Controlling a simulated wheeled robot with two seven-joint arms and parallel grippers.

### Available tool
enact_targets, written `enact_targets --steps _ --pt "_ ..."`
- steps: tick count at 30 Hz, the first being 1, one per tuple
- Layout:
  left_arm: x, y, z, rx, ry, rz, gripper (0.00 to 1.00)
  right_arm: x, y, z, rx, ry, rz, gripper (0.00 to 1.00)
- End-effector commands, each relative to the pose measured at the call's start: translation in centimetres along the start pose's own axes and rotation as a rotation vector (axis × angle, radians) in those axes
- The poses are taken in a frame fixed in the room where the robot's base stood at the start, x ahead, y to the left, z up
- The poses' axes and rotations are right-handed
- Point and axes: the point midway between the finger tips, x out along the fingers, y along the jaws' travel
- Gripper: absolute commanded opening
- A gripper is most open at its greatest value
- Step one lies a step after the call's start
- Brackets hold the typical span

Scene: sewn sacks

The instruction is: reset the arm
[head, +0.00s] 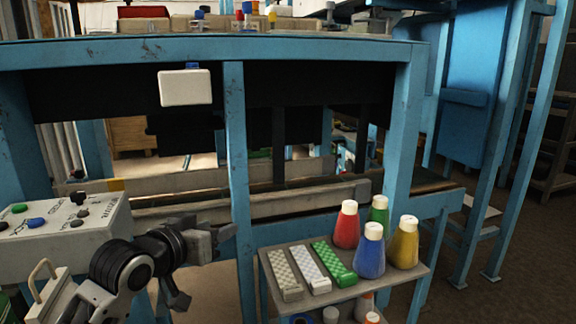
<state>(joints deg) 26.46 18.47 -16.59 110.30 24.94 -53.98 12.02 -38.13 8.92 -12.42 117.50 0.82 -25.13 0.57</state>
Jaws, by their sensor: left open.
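My left arm comes in from the lower left, with a white link and black joints. My left gripper (208,268) is open and empty, in front of the blue frame and left of the small shelf. Its fingers are dark and small in the picture, and nothing shows between them. My right gripper is not in the head view.
A grey control box (60,232) with buttons stands left, close to my left arm. A small shelf (345,295) at the lower right holds red (346,226), green, blue and yellow bottles and several patterned blocks (310,268). A blue frame (236,160) stands behind.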

Motion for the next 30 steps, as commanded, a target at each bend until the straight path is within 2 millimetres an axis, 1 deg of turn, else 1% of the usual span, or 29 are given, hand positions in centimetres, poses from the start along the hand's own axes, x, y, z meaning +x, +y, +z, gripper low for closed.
enact_targets --steps 1,2,3,4,5,6,8,9,11,12,13,15,18,19,21,23,30 --pt "-0.1 0.1 4.6 -0.017 -0.040 -0.009 0.48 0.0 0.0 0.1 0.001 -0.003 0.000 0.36" --pt "-0.4 0.2 6.9 -0.020 -0.055 -0.016 0.48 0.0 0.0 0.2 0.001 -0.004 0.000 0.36" --pt "-0.8 0.4 10.0 -0.023 -0.077 -0.026 0.48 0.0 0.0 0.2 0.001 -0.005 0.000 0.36" --pt "-1.3 0.5 12.2 -0.026 -0.094 -0.034 0.48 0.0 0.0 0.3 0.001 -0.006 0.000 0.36" --pt "-1.9 0.7 14.4 -0.026 -0.111 -0.042 0.48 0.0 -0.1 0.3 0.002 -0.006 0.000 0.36" --pt "-2.9 1.0 17.3 -0.027 -0.133 -0.054 0.48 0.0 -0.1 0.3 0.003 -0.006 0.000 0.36" --pt "-4.6 1.5 21.5 -0.026 -0.169 -0.070 0.48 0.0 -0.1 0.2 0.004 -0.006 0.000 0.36" --pt "-5.9 1.9 24.1 -0.024 -0.194 -0.082 0.48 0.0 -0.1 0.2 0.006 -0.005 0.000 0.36" --pt "-8.1 2.6 27.5 -0.016 -0.229 -0.097 0.48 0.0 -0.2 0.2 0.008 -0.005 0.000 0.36" --pt "-9.6 3.1 29.6 -0.012 -0.252 -0.105 0.48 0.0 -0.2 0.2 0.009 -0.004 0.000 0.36" --pt "-10.6 3.4 30.9 -0.006 -0.268 -0.111 0.48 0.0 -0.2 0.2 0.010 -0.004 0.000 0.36" --pt "-12.9 4.2 33.3 0.003 -0.298 -0.123 0.48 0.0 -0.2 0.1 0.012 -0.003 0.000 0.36" --pt "-15.3 4.9 35.6 0.019 -0.332 -0.133 0.48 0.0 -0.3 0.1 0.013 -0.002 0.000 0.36" --pt "-15.8 5.1 36.0 0.022 -0.338 -0.135 0.48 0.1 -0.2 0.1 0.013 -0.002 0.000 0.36" --pt "-16.5 5.3 36.7 0.026 -0.348 -0.138 0.48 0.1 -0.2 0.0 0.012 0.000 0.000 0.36" --pt "-16.8 5.4 36.9 0.028 -0.351 -0.139 0.48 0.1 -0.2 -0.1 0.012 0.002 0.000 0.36" --pt "-16.8 5.4 37.0 0.029 -0.352 -0.139 0.48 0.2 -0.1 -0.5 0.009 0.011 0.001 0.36"
